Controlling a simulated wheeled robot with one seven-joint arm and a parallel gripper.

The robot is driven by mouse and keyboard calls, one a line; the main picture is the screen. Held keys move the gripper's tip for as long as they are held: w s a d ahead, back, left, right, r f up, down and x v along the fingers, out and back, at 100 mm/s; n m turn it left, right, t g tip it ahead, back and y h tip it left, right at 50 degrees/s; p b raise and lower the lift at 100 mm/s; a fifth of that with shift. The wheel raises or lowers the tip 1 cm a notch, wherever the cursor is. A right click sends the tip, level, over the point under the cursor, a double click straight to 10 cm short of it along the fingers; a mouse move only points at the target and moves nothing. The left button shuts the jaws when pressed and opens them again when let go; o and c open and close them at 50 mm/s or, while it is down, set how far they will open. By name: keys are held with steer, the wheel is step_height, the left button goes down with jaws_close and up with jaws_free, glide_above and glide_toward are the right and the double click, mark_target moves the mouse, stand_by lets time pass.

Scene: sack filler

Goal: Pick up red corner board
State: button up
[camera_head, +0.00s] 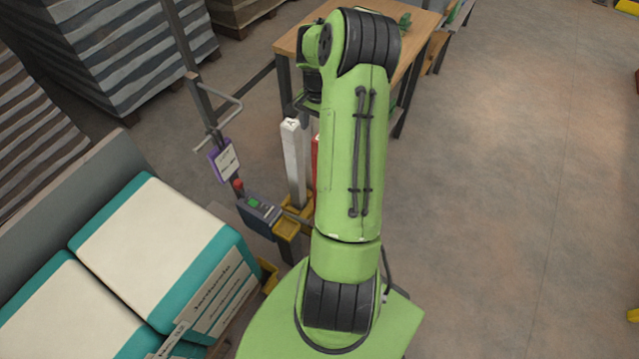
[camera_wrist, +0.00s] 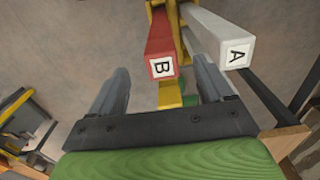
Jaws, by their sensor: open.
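The red corner board (camera_wrist: 158,32) stands upright and carries a white label with the letter B on its top end. In the wrist view it lies between the two fingers of my gripper (camera_wrist: 161,68), which is open with a gap on both sides of the board. I cannot tell whether the fingertips are level with its top. In the head view only a thin red strip of the board (camera_head: 314,158) shows, left of my arm, which hides most of it. My gripper's fingers do not show clearly there.
A white board (camera_wrist: 215,35) marked A stands close beside the red one, also in the head view (camera_head: 294,165). A yellow holder (camera_head: 288,226) is at their feet. A wooden table (camera_head: 292,41) is behind. A post with a control box (camera_head: 257,208) stands left; open floor is right.

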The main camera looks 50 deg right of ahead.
mark_target(315, 140)
steer(key=f, duration=0.3)
steer(key=f+b, duration=0.1)
steer(key=f, duration=0.5)
steer(key=shift+d+f+b, duration=0.15)
steer(key=shift+d+b, duration=0.15)
jaws_close()
